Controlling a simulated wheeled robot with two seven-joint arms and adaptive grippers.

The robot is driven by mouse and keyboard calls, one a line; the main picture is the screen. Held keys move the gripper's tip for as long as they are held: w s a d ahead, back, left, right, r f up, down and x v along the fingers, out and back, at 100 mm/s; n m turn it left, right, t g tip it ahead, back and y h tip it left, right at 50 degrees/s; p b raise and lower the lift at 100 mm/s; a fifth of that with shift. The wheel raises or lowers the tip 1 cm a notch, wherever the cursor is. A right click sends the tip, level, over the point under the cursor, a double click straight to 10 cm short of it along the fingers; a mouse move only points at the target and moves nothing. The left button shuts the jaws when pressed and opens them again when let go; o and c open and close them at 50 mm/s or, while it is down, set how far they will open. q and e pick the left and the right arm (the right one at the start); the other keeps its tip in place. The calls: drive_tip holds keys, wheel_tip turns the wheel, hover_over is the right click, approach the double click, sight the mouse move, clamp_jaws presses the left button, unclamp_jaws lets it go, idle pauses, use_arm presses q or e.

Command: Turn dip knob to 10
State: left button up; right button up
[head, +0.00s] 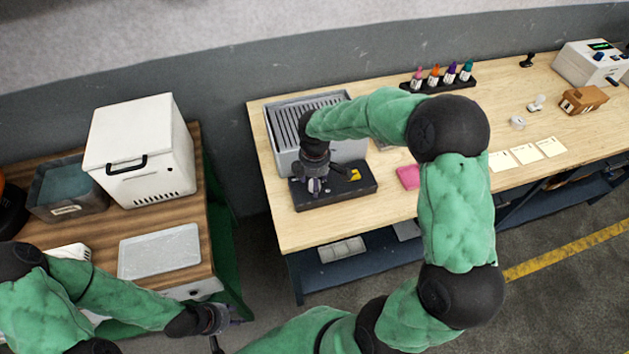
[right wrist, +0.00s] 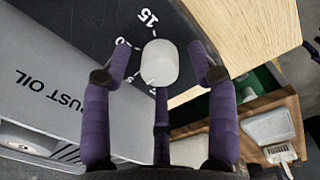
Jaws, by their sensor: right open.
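The dip knob (right wrist: 160,62) is pale and rounded, on a dark panel with white dial marks in the right wrist view. A "15" (right wrist: 148,18) shows beside it; other marks are partly hidden, and I cannot tell its setting. My right gripper (right wrist: 163,68) is open, its purple fingers on either side of the knob with gaps. In the head view, my right gripper (head: 316,187) is over the black control box (head: 345,194) and hides the knob. My left gripper (head: 230,332) is open and empty in front of the left bench.
A grey slatted tank (head: 285,125) stands behind the box. A pink block (head: 408,177) lies to its right. The left bench carries a white lidded box (head: 140,150) and a grey tray (head: 160,252). Coloured bottles (head: 433,76) stand in a rack at the back.

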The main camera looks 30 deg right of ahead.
drive_tip(key=c, duration=1.1)
drive_tip(key=shift+c, duration=0.2)
drive_tip(key=shift+m, duration=0.3)
drive_tip(key=m, duration=0.5)
drive_tip(key=shift+b, duration=0.4)
drive_tip(key=m+b, duration=0.1)
drive_tip(key=m, duration=0.5)
